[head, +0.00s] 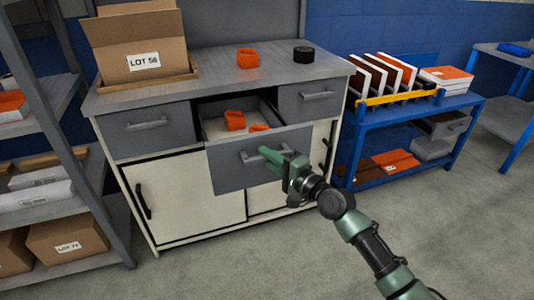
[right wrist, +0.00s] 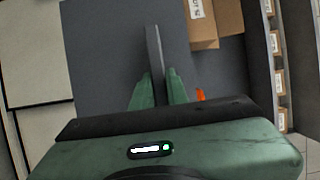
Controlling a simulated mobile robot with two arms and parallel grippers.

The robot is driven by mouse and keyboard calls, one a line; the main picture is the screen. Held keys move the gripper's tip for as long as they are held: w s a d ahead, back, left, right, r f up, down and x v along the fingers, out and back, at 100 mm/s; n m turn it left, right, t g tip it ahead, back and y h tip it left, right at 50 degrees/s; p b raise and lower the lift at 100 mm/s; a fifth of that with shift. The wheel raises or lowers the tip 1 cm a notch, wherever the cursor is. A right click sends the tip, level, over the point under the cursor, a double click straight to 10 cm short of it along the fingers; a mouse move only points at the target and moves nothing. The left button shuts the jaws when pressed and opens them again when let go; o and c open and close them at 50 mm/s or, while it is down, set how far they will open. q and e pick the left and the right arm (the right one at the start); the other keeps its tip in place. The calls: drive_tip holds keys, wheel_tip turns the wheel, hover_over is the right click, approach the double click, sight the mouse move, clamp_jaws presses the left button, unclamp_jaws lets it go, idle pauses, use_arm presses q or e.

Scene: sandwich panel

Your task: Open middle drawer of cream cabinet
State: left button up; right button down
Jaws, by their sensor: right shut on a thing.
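The cream cabinet (head: 183,198) has a grey top and a row of grey drawers. Its middle drawer (head: 227,174) stands pulled out, with orange items (head: 235,120) visible inside. My right gripper (head: 272,154) is at the drawer's front, shut on the bar handle (head: 248,157). In the right wrist view the handle (right wrist: 154,60) runs between the two green fingers (right wrist: 153,92), against the grey drawer front (right wrist: 100,50). The fingers hide part of the handle in the head view. My left gripper is not in view.
The left drawer (head: 148,133) and right drawer (head: 312,97) are closed. On top stand a cardboard box (head: 140,40), an orange item (head: 247,58) and a black roll (head: 303,54). A grey shelf (head: 50,110) is at left, a blue cart (head: 400,125) at right. Floor in front is clear.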

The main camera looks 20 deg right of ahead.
drive_tip(key=shift+s, duration=0.1)
idle(0.3)
drive_tip(key=c, duration=1.4)
unclamp_jaws()
drive_tip(key=v, duration=0.7)
drive_tip(key=shift+s+d, duration=0.2)
drive_tip(key=shift+s, duration=0.1)
